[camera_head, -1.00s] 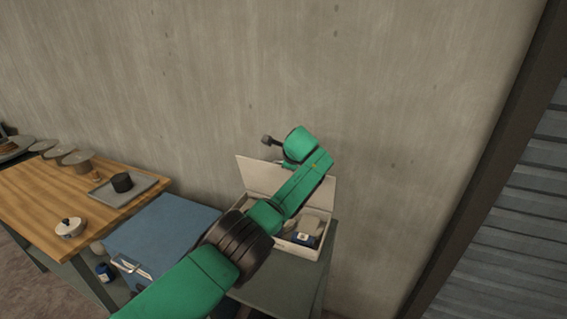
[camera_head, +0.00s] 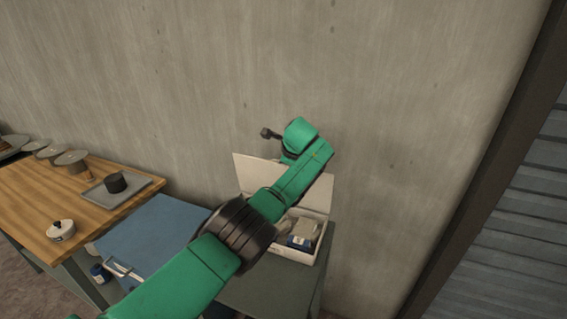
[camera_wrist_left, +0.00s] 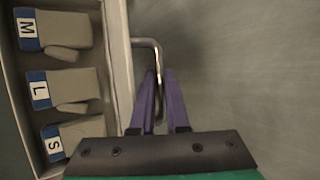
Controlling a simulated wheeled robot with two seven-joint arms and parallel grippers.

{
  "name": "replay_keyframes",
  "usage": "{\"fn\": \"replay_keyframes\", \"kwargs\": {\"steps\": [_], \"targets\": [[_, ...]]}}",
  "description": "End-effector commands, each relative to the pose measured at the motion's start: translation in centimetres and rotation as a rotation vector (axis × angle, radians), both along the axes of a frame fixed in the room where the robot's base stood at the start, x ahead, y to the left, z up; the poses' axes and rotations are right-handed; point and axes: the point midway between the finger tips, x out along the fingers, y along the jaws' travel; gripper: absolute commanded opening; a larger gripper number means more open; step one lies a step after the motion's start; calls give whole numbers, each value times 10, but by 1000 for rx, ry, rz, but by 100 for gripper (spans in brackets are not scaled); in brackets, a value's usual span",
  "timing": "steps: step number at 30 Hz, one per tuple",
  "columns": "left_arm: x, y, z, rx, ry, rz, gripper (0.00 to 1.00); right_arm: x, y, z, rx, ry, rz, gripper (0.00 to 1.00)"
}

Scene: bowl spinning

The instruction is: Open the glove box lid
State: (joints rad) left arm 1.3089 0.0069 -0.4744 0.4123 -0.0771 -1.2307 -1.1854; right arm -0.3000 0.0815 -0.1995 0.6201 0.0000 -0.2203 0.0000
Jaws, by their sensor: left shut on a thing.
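The white glove box (camera_head: 302,254) stands on the dark table, its lid (camera_head: 250,172) raised near upright at the back, toward the wall. My green left arm crosses in front and hides part of box and lid. In the left wrist view, a metal handle (camera_wrist_left: 158,52) sticks out from the lid's edge (camera_wrist_left: 117,55). My left gripper (camera_wrist_left: 160,76), with purple fingers, is shut on this handle. Gloves labelled M (camera_wrist_left: 62,32), L (camera_wrist_left: 65,88) and S (camera_wrist_left: 78,133) lie inside the open box. My right gripper is not in view.
A blue case (camera_head: 150,230) is left of the box. A concrete wall (camera_head: 420,90) is close behind the lid.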

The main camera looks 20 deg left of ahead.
Motion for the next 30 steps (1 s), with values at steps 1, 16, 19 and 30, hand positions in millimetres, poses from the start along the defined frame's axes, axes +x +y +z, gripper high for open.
{"fn": "replay_keyframes", "kwargs": {"steps": [1, 16, 19, 30], "targets": [[8, -2, 12, 13, -41, -20, 0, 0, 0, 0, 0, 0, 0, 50], [8, -2, 12, 13, -41, -21, 0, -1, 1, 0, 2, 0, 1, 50], [8, -2, 12, 13, -41, -21, 0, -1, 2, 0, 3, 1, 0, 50], [7, -3, 8, 9, -34, -21, 26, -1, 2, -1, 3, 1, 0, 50]]}}
